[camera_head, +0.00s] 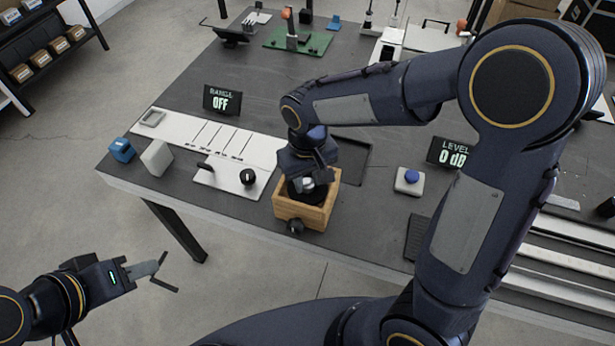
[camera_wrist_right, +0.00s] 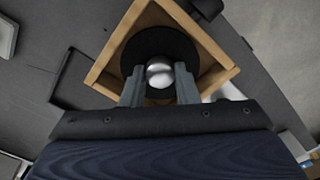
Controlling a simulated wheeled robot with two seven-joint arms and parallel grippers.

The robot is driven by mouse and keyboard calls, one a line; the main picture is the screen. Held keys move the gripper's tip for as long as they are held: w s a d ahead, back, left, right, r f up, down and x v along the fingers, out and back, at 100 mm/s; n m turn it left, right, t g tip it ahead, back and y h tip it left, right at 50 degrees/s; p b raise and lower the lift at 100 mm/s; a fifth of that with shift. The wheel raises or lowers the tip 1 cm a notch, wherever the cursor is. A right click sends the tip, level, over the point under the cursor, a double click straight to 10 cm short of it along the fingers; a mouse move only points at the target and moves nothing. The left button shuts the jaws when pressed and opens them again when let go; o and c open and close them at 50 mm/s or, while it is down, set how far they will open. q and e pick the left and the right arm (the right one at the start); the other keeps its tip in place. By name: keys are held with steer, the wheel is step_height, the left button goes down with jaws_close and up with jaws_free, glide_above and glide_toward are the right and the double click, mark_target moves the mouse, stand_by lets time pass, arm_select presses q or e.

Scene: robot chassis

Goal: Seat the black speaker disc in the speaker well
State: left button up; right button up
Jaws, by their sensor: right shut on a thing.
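The black speaker disc (camera_wrist_right: 145,48) has a shiny silver dome at its centre. In the right wrist view it lies within the outline of the wooden box (camera_head: 300,213). My right gripper (camera_wrist_right: 160,92) has its fingers closed on either side of the dome, pointing down into the box top. In the head view my right gripper (camera_head: 312,186) covers much of the disc. The speaker well is hidden beneath the disc, so I cannot tell whether the disc rests in it. My left gripper (camera_head: 170,273) is open and empty, off the table at the lower left.
A black knob (camera_head: 295,226) sticks out from the box front. A white panel with a knob (camera_head: 248,176) lies left of the box, and a blue-button block (camera_head: 409,180) stands to the right. Blue (camera_head: 122,150) and white (camera_head: 156,157) blocks stand at the table's left corner.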

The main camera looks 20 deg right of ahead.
steer(key=shift+f, duration=0.35)
steer(key=o, duration=1.1)
step_height(320, 180, up, 8)
steer(key=s+d+r+m+t+y+p, duration=0.1)
steer(key=s+d, duration=0.3)
steer(key=s, duration=0.4)
steer(key=s+d+r+m+t+y+p, duration=0.1)
steer(key=s+d+t, duration=0.3)
steer(key=s, duration=0.4)
steer(key=shift+d+r+m+t+y, duration=0.3)
steer(key=shift+d+r+m+y, duration=0.3)
steer(key=shift+r+m+y, duration=0.25)
